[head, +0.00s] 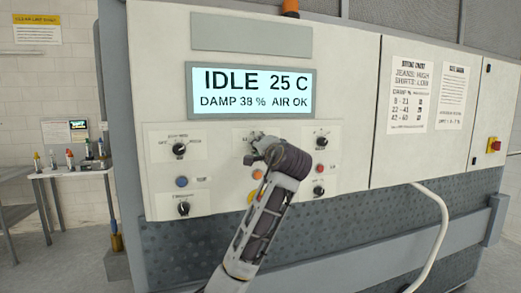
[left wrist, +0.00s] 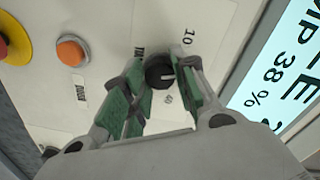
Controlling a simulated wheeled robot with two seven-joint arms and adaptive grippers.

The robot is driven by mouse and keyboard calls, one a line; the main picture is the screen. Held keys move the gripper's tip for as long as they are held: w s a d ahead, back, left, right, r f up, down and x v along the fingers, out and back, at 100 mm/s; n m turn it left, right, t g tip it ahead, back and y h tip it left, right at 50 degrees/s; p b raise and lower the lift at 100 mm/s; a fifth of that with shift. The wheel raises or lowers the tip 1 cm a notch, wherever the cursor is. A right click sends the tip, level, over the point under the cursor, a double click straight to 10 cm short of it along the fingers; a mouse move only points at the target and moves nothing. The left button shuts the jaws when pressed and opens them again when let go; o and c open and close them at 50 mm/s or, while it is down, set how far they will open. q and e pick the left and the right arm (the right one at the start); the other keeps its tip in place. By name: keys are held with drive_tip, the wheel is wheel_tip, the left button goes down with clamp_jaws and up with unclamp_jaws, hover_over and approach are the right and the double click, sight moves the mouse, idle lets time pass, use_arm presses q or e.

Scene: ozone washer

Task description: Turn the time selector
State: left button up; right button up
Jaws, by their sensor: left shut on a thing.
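The time selector, a black round knob (left wrist: 159,74) with a light pointer line, sits on the pale control panel. Printed numbers around it include 10 and 40. My left gripper (left wrist: 160,79) has its two green-padded fingers on either side of the knob and is shut on it. In the head view my left gripper (head: 254,150) is against the panel below the display, and my arm hides the knob there. My right gripper is not in view.
The display (head: 251,91) reads IDLE 25 C, DAMP 38 %, AIR OK. An orange button (left wrist: 71,51) and a red emergency button on a yellow base (left wrist: 10,42) are near the knob. Other knobs (head: 180,149) and a blue button (head: 182,182) are on the left panel.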

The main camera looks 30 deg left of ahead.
use_arm(q)
drive_tip(key=o, duration=1.1)
drive_tip(key=shift+c, duration=0.2)
drive_tip(key=v, duration=1.2)
drive_tip(key=shift+f, duration=0.1)
